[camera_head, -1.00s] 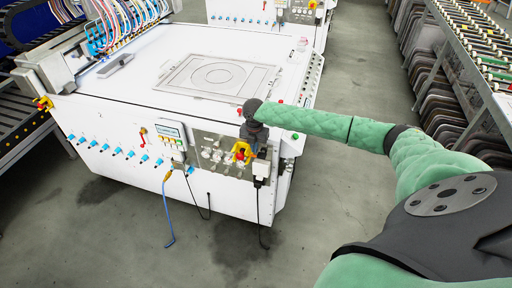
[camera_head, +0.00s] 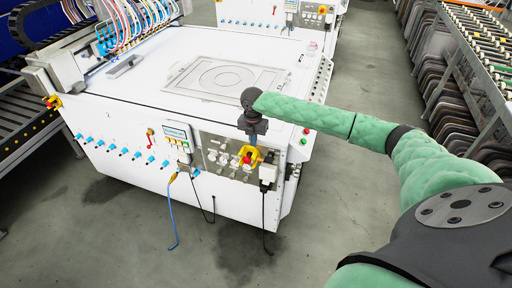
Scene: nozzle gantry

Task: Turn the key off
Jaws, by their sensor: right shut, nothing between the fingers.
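The control panel (camera_head: 217,157) is on the front of the white machine, near its right corner. It carries several small knobs and a yellow switch (camera_head: 247,154) with a red centre. A separate key is too small to tell apart among the knobs. My right gripper (camera_head: 252,137) points down at the top of the panel, just above the yellow switch. It is shut and empty. Its fingertips are small and dark, and I cannot tell whether they touch the panel. My right arm in green padding reaches in from the right. My left gripper is out of view.
A display box (camera_head: 178,136) and a white plug box (camera_head: 268,173) with a hanging black cable flank the panel. A blue cable (camera_head: 171,215) hangs to the floor. A roller rack (camera_head: 470,60) stands at the right.

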